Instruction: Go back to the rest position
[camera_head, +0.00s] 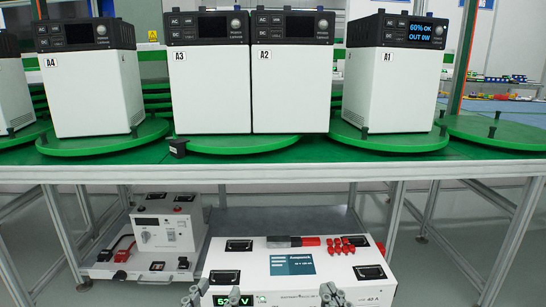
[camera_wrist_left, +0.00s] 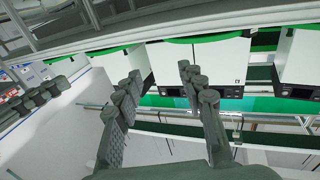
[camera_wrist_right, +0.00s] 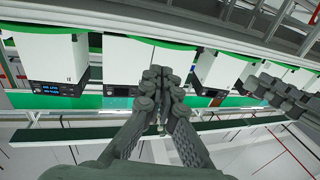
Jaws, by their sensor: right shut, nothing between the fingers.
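My left gripper (camera_head: 196,292) is at the bottom edge of the head view, in front of the lower white unit. In the left wrist view its two fingers (camera_wrist_left: 163,82) stand apart with nothing between them, so it is open and empty. My right gripper (camera_head: 333,294) is also at the bottom edge, further right. In the right wrist view its fingertips (camera_wrist_right: 160,82) are together and hold nothing. Both grippers are apart from the table and the boxes.
White boxes A4 (camera_head: 95,95), A3 (camera_head: 209,95), A2 (camera_head: 291,95) and A1 (camera_head: 390,90) stand on green turntables along the table (camera_head: 300,170). A1's screen is lit. Below are a white unit (camera_head: 365,265) with red parts on top and a smaller device (camera_head: 150,238).

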